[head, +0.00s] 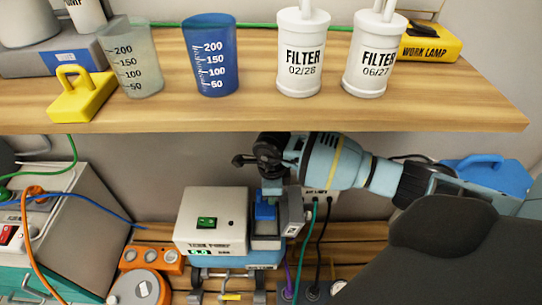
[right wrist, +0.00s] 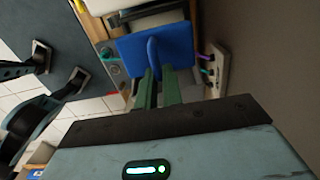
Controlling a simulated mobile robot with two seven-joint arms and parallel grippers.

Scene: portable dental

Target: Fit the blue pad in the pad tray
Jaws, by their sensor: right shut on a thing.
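The blue pad (head: 264,211) is in my right gripper (head: 271,192), below the wooden shelf. In the right wrist view the pad (right wrist: 135,50) is a flat blue plate with a raised fin. The green fingers of the gripper (right wrist: 158,80) are shut on that fin. In the head view the pad is over a grey, open-looking holder (head: 268,243) beside the white pump box, which seems to be the pad tray. Whether the pad touches it or sits in it I cannot tell. My left gripper is not in view.
The shelf (head: 300,120) overhangs my right arm. It holds two cups, two filter canisters (head: 301,55) and a yellow handled block (head: 80,95). The white pump box (head: 212,222) stands left of the pad. Cables hang to its right. A blue handled object (head: 490,172) is at far right.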

